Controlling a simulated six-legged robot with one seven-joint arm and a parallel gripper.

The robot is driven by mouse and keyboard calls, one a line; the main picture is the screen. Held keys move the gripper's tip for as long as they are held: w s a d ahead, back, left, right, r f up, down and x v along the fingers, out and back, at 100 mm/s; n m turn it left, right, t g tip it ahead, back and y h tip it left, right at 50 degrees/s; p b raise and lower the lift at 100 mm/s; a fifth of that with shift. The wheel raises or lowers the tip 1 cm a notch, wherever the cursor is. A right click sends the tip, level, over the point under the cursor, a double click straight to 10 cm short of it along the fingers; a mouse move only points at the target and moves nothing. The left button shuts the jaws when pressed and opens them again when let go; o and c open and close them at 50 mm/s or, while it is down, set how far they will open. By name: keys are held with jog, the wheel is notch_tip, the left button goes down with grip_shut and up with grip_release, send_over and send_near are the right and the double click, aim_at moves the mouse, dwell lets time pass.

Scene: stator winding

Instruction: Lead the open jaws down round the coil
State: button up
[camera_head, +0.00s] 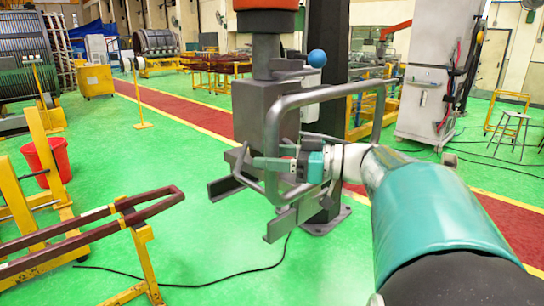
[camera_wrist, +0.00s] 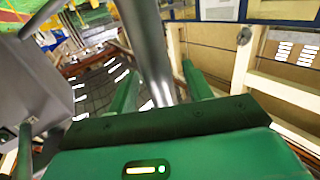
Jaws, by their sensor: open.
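A grey bent-bar loop (camera_head: 272,125), which may be the coil, stands in front of the grey machine post (camera_head: 262,105) in the head view. My gripper (camera_head: 268,164), green and pointing left, is at the loop's near upright side, its finger crossing in front of that bar. In the wrist view a grey bar (camera_wrist: 150,55) runs between the two spread green fingers of my gripper (camera_wrist: 160,90), with gaps on both sides. The jaws are open; whether the bar lies fully within their depth is unclear. A dark red elongated coil (camera_head: 150,208) rests on yellow stands, apart from my gripper.
Metal brackets (camera_head: 283,224) jut out low on the post, below my gripper. A blue ball (camera_head: 317,58) sits on a lever near the loop's top. A red bucket (camera_head: 46,160) stands at left.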

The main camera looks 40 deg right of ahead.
grip_shut()
dwell(1.4)
dwell(0.4)
dwell(1.6)
